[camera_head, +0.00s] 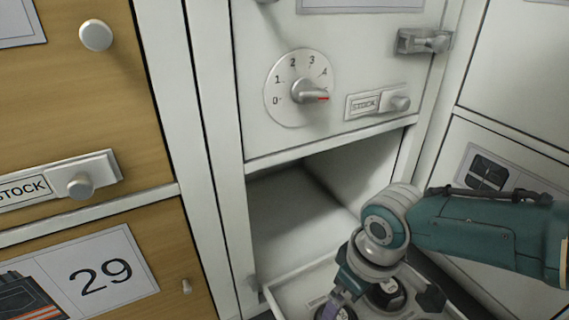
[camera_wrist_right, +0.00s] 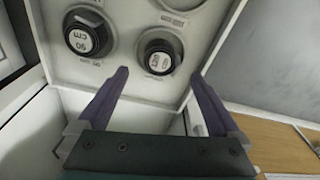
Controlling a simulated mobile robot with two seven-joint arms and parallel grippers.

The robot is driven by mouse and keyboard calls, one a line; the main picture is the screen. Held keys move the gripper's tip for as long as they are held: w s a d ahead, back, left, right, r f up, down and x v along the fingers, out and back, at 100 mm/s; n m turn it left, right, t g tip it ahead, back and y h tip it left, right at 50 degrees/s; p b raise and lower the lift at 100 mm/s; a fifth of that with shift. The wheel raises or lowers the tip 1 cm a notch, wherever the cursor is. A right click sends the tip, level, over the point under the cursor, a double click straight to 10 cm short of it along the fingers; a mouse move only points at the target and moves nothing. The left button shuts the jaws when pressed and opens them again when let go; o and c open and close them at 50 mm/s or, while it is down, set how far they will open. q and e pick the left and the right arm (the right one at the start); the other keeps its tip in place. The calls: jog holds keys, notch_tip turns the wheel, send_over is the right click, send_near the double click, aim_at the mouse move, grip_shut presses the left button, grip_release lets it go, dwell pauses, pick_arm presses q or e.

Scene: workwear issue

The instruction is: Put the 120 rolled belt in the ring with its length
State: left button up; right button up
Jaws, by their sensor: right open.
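In the right wrist view a dark rolled belt (camera_wrist_right: 86,33) with a white top marked 90 cm sits in a round ring on a pale tray (camera_wrist_right: 122,28). A second dark rolled belt (camera_wrist_right: 160,58) sits in another ring to its right; its top label is too blurred to read surely. Part of a further ring (camera_wrist_right: 180,4) shows at the top edge, mostly cut off. My right gripper (camera_wrist_right: 161,72) is open, its purple fingers apart on either side of the second belt, with nothing held. My left gripper is out of view.
The tray (camera_head: 290,289) juts from the open compartment (camera_head: 300,215) under a white door with a numbered dial (camera_head: 298,87) and a stock latch (camera_head: 378,102). A wooden-faced locker (camera_head: 85,100) stands left. White cabinet walls stand close on the right.

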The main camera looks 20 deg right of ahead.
notch_tip(320, 180, up, 6)
jog(key=p, duration=0.5)
jog(key=s+a+r+n+y, duration=0.1)
jog(key=s+a+r+y, duration=0.1)
jog(key=s+a+r, duration=0.5)
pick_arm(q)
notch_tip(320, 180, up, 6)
pick_arm(e)
jog(key=s+d+r+m+t+h, duration=0.2)
jog(key=s+d+r, duration=0.1)
jog(key=s+r, duration=0.5)
jog(key=shift+s+d+r, duration=0.15)
jog(key=shift+d+r, duration=0.15)
jog(key=shift+r, duration=0.3)
